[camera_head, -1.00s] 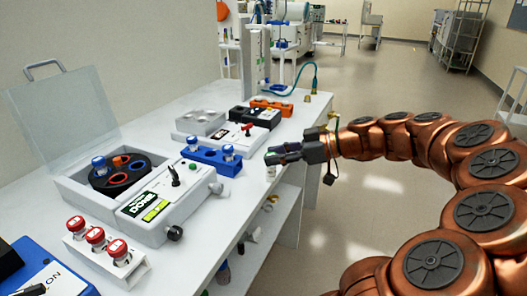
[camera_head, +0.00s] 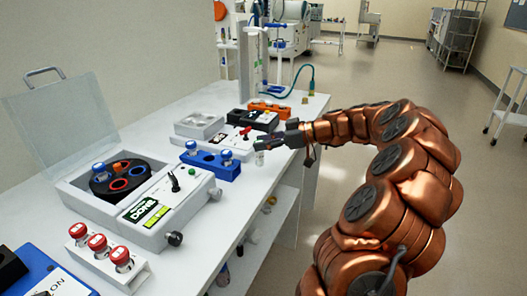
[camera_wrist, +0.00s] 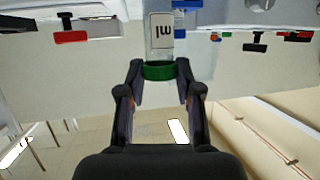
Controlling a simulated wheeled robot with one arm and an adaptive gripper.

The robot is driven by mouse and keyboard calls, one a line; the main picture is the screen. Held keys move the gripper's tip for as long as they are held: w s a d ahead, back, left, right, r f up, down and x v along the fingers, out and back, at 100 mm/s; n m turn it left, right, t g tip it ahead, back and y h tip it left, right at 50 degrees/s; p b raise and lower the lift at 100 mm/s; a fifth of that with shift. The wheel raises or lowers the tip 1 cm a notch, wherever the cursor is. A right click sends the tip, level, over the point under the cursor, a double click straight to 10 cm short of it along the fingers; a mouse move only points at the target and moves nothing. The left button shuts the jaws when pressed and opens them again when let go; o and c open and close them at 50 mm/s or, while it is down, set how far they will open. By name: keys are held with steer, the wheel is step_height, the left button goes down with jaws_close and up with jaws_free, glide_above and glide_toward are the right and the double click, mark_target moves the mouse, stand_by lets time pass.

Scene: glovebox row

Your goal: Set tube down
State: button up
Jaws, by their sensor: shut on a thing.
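The tube is a clear vial with a green cap and a white label reading "ml". In the wrist view the tube (camera_wrist: 160,40) is held at its green cap (camera_wrist: 160,71) between the fingertips of my gripper (camera_wrist: 158,80). In the head view my gripper (camera_head: 270,141) is shut on the tube, and the tube (camera_head: 260,158) hangs below it, near the bench's right edge. It is right of the blue rack (camera_head: 210,164), which holds blue-capped tubes. I cannot tell whether the tube's bottom touches the bench.
An open centrifuge (camera_head: 133,208) with a dark rotor stands at left on the bench. A white rack (camera_head: 128,274) holds red-capped tubes in front. A white device with a red lever (camera_head: 246,131) and an orange rack (camera_head: 270,110) stand behind. Bench front right is clear.

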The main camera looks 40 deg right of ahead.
mark_target(263, 165)
steer(key=shift+w+d, duration=0.1)
steer(key=shift+w, duration=0.2)
steer(key=shift+f+p, duration=0.4)
steer(key=shift+f, duration=1.4)
steer(key=shift+f, duration=0.1)
steer(key=o, duration=1)
steer(key=shift+s+r, duration=0.1)
steer(key=shift+r, duration=0.1)
